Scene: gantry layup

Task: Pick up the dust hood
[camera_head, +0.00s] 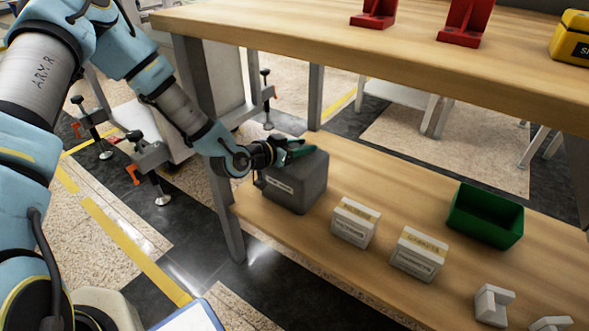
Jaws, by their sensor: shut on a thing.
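The dust hood appears to be the dark grey box (297,187) with a small pale label on its front, at the left end of the lower wooden shelf. My gripper (300,151) reaches in from the left, under the upper tabletop, and is at the top of the grey box. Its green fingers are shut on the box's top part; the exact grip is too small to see. The box looks upright and on or very near the shelf; I cannot tell whether it touches.
On the lower shelf (300,257), two white labelled boxes (355,224) (418,254), a green bin (485,215) and white brackets (492,305) stand to the right. The upper tabletop (330,38), with red brackets (465,22) and a yellow case (572,38), overhangs. A table leg (222,190) is close left.

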